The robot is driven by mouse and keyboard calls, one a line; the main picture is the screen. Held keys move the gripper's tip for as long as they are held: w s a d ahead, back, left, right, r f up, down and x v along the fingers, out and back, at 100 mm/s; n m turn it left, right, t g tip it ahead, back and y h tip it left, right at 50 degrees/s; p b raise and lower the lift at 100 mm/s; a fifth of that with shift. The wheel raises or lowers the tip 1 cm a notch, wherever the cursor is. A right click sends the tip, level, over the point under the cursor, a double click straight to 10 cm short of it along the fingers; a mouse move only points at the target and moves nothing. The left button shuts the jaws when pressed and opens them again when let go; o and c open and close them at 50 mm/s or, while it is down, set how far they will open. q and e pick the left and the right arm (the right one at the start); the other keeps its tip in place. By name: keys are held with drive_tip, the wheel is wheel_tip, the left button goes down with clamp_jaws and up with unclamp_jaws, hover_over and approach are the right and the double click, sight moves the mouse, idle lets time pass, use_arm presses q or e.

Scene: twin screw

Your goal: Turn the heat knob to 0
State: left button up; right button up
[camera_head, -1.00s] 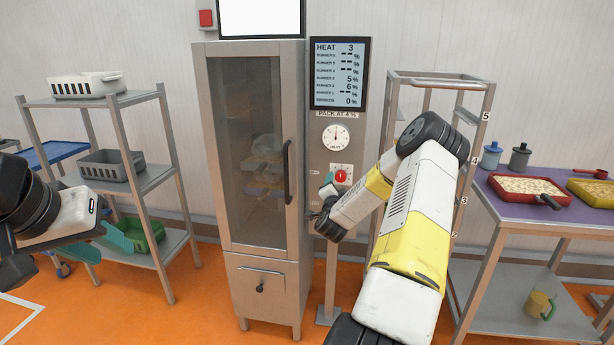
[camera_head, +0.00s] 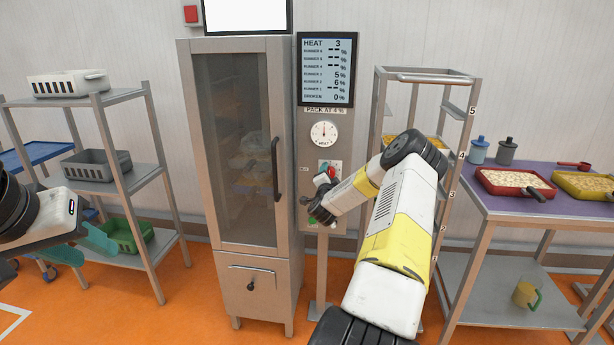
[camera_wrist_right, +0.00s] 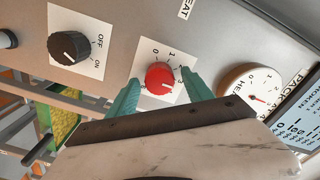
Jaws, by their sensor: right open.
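The red heat knob (camera_wrist_right: 160,77) sits on a white dial plate marked with numbers, on a grey control panel. In the head view the red knob (camera_head: 333,171) is partly hidden by my right gripper. My right gripper (camera_wrist_right: 158,92) is open, its two teal fingers on either side of the knob in the wrist view; I cannot tell whether they touch it. The screen (camera_head: 327,70) reads HEAT 3. A round heat gauge (camera_head: 323,134) is above the knob. My left gripper (camera_head: 93,228) is at the left edge of the head view, away from the panel, its teal fingers only partly visible.
A black OFF/ON knob (camera_wrist_right: 69,47) is beside the red knob. A tall glass-door cabinet (camera_head: 243,150) stands left of the panel. A rack (camera_head: 425,78) and a table with trays (camera_head: 513,184) stand to the right. A shelf (camera_head: 105,98) stands at left.

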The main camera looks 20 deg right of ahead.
clamp_jaws()
drive_tip(key=shift+n, duration=0.3)
drive_tip(key=n, duration=2.3)
drive_tip(key=shift+w+a, duration=0.1)
drive_tip(key=shift+a, duration=0.1)
drive_tip(key=shift+f+n, duration=0.1)
drive_tip(key=shift+n, duration=0.2)
unclamp_jaws()
